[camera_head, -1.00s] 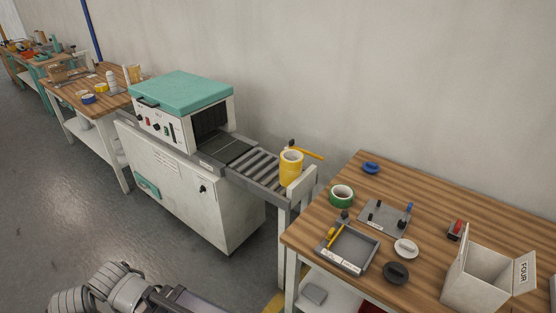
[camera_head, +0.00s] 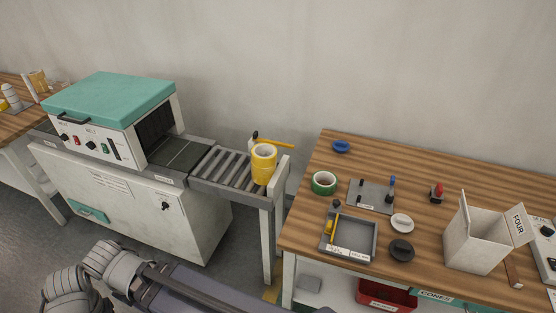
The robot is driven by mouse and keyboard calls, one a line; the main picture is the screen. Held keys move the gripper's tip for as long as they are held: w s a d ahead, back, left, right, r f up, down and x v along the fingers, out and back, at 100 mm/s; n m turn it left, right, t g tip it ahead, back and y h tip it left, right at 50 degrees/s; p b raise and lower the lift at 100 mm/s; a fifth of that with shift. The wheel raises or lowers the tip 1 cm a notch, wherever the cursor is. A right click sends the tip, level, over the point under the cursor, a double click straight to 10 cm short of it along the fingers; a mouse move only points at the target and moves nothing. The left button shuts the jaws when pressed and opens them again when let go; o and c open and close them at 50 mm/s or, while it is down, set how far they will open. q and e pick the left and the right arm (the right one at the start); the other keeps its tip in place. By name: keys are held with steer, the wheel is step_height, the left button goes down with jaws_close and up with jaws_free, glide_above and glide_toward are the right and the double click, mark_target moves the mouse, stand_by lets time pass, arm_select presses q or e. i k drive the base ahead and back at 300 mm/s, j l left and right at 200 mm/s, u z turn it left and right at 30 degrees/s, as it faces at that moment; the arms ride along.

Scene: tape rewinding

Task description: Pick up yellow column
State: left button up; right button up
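A yellow cylinder (camera_head: 264,165), like a stack of tape rolls, stands upright at the right end of the roller conveyor. A smaller yellow piece (camera_head: 331,229) lies in the left part of a grey tray (camera_head: 372,238) on the wooden table. I cannot tell for certain which of these is the yellow column. Part of my arm shows at the bottom left, well apart from both. Neither of my grippers is in view.
The conveyor (camera_head: 222,167) leads out of a teal-lidded machine (camera_head: 110,98). The wooden table (camera_head: 455,179) holds a green roll (camera_head: 324,182), a grey plate with pegs (camera_head: 363,196), dark and white discs and an open white box (camera_head: 471,242). A red bin (camera_head: 385,295) sits below.

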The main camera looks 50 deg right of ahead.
mark_target(263, 155)
steer(key=i+z, duration=0.2)
steer(key=z, duration=0.3)
steer(key=i+z, duration=0.15)
steer(key=z, duration=0.3)
steer(key=i+j+z, duration=0.15)
steer(key=z, duration=0.35)
steer(key=i+z, duration=0.2)
steer(key=z, duration=0.25)
steer(key=i+j+z, duration=0.2)
steer(key=z, duration=0.25)
steer(key=i+j+z, duration=0.2)
steer(key=z, duration=0.2)
